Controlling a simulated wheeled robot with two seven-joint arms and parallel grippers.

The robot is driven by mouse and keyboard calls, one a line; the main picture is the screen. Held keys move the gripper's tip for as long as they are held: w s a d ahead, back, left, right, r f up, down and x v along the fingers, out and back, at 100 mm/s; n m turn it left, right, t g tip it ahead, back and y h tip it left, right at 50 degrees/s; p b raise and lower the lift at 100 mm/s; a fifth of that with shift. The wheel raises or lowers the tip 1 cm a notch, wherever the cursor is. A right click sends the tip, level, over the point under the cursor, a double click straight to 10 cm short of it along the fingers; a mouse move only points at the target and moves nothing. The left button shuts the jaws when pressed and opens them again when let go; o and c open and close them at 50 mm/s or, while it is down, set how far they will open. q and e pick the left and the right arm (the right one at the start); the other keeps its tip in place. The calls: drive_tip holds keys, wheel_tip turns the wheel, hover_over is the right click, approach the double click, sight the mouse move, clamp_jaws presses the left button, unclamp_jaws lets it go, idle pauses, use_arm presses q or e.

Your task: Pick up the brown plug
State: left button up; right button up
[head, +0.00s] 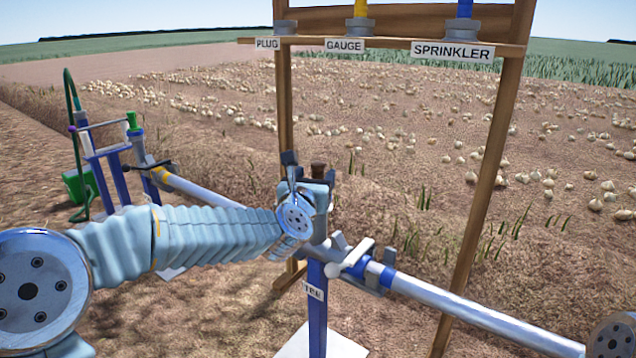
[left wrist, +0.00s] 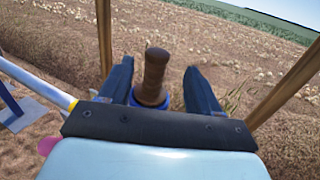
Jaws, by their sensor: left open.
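The brown plug (head: 318,170) stands upright on top of a blue post behind my left gripper in the head view. In the left wrist view the brown plug (left wrist: 154,72) rises between the two dark fingers, with a blue ring at its foot. My left gripper (head: 309,168) is open, with one finger on each side of the plug. In the left wrist view the left gripper (left wrist: 160,78) shows a gap between the plug and each finger. My left wrist hides part of the post's top in the head view. My right gripper is not in view.
A wooden frame (head: 492,150) stands behind, with a shelf labelled PLUG (head: 267,44), GAUGE (head: 345,45) and SPRINKLER (head: 452,51). A metal pipe (head: 480,312) with a blue coupling runs right from the post. A green hose and blue stand (head: 107,175) are at left.

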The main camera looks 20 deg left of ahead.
sight(316, 168)
use_arm(q)
drive_tip(key=w, duration=0.3)
drive_tip(key=w+p, duration=0.1)
drive_tip(key=w, duration=0.1)
drive_tip(key=shift+w+a+r, duration=0.15)
drive_tip(key=shift+w+a, duration=0.1)
drive_tip(key=shift+a, duration=0.1)
clamp_jaws()
